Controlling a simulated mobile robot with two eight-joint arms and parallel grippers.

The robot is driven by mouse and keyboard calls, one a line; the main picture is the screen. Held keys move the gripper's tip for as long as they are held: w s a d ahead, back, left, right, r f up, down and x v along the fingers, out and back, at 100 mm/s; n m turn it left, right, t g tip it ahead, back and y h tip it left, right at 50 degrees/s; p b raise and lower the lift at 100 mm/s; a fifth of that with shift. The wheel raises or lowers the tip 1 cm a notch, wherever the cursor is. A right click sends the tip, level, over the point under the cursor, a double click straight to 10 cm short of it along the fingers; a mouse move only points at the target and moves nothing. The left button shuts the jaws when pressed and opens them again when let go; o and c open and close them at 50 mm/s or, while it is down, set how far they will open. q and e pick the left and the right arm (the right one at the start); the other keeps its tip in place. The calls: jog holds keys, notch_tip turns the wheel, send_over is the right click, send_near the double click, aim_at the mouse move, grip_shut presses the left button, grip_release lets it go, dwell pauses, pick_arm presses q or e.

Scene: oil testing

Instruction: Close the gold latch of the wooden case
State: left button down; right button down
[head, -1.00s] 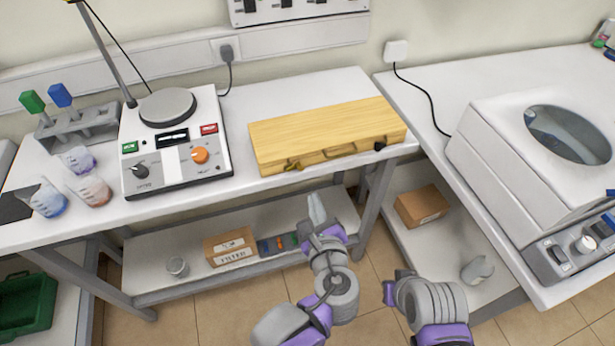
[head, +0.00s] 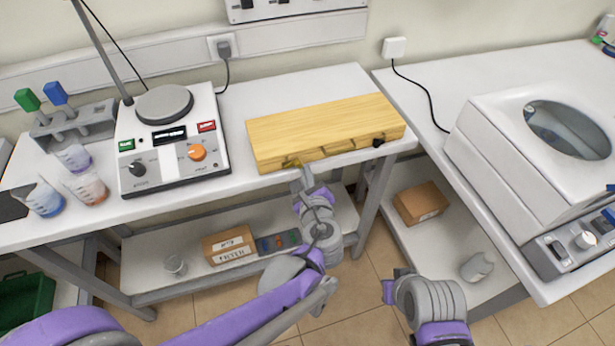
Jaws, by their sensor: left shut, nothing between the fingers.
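The wooden case (head: 325,128) lies shut-lidded on the white bench, its front face toward me. A gold latch (head: 292,163) is at the left of the front face. A black latch (head: 378,143) is at the right, and a handle shows between them. My left gripper (head: 299,176) is shut and empty, its tip just below and in front of the gold latch. I cannot tell whether it touches the latch. My right arm (head: 430,300) is at the lower right, and its fingertips are not clearly visible.
A hotplate device (head: 173,140) stands left of the case, with beakers (head: 85,188) beyond it. A white machine (head: 540,150) stands on the right bench. The front bench edge lies just under the case.

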pick_arm(q)
jog(key=shift+r+n+t+h, duration=0.3)
jog(key=shift+r+n, duration=0.05)
jog(key=shift+n, duration=0.35)
dwell(0.5)
jog(key=shift+a+r+n+h, duration=0.1)
jog(key=shift+r+n+h, duration=0.15)
jog(key=shift+n, duration=0.35)
jog(key=n, duration=0.1)
jog(key=r+n+t+h, duration=0.1)
jog(key=shift+s+a+n+p, duration=0.15)
jog(key=shift+a+n+p, duration=0.05)
jog(key=shift+n+p, duration=0.2)
jog(key=shift+a+r+n+t, duration=0.25)
jog(key=shift+n+t, duration=0.35)
jog(key=shift+n, duration=0.4)
jog(key=shift+s+a+r, duration=0.1)
jog(key=shift+a+r, duration=0.05)
jog(key=shift+s, duration=0.1)
